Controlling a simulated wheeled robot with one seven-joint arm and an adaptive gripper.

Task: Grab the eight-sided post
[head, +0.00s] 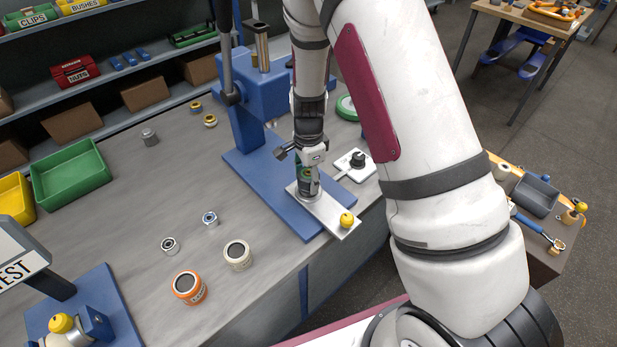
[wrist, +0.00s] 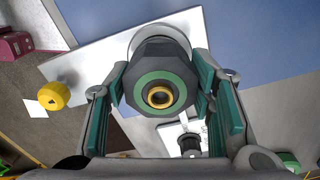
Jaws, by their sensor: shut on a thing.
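The eight-sided post (wrist: 160,62) is dark grey, with a green ring and a brass-coloured hole on its top. In the wrist view it stands between the two fingers of my gripper (wrist: 160,95), which are shut on its sides. In the head view my gripper (head: 308,178) points down at the white plate on the blue press base. There the post is mostly hidden by my gripper, and only its lower part shows above a round pale foot. I cannot tell whether it is lifted off the plate.
The white plate (head: 335,220) carries a yellow knob (head: 347,220) at its front end. A small white box with a black knob (head: 357,160) lies just right. The blue press (head: 262,100) rises close behind. An orange ring (head: 189,287) and a cream ring (head: 237,254) stand on the bench at left.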

